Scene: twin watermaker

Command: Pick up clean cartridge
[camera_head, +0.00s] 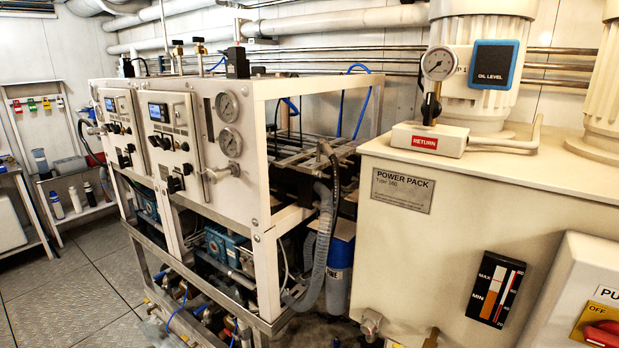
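My gripper is not in view. No item is labelled as the clean cartridge, and I cannot tell which one it is.
The watermaker (262,185), with panels and gauges, fills the middle. A cream power pack (465,225) blocks the right foreground. A rack shelf (85,212) stands at the far left. The floor (65,300) between is clear. Pipes run along the back wall.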

